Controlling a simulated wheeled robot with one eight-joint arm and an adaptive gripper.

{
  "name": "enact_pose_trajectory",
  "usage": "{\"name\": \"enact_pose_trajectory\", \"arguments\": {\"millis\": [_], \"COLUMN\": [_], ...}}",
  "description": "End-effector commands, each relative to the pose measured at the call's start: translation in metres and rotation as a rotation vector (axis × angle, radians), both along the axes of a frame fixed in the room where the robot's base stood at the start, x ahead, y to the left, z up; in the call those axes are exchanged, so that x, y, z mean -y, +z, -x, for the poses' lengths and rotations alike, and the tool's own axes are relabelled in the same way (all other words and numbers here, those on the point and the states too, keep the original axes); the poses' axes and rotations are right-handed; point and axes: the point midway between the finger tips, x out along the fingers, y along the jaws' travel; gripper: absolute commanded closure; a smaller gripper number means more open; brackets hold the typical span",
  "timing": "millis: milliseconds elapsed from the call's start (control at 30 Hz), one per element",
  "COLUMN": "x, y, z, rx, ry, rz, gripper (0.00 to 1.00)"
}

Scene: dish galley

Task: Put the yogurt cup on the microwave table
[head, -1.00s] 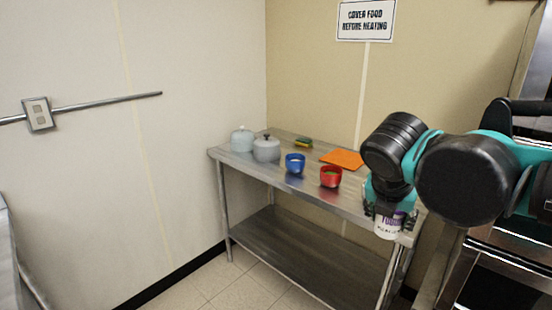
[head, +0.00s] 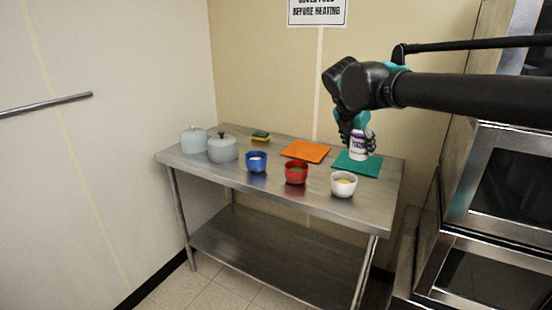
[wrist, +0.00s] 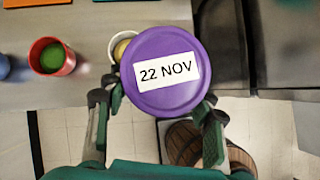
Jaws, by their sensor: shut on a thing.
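The yogurt cup (head: 358,148) is white with purple lettering. Its purple lid, labelled "22 NOV", fills the middle of the wrist view (wrist: 167,92). My gripper (head: 357,138) is shut on it, with a finger on each side in the wrist view (wrist: 157,125). The cup looks upright and held in the air; the wrist view shows it overlapping the table's front edge, with floor below. The microwave table (head: 225,184) is a steel table with a lower shelf. In the head view the cup overlaps the teal mat (head: 372,168) at its right end.
A white bowl (head: 343,184), red bowl (head: 296,174) and blue bowl (head: 256,163) line the table's front. An orange mat (head: 306,151), a sponge (head: 260,137) and two lidded pots (head: 222,150) (head: 193,141) stand further back or left. Steel ovens (head: 505,190) stand at the right.

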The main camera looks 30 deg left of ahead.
Motion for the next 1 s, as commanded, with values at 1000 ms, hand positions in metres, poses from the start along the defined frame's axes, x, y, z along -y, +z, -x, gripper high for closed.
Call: {"name": "enact_pose_trajectory", "arguments": {"millis": [1000], "x": [0.061], "y": [-0.098], "z": [-0.088], "rx": [0.004], "ry": [-0.155], "rz": [0.001], "gripper": [0.81]}}
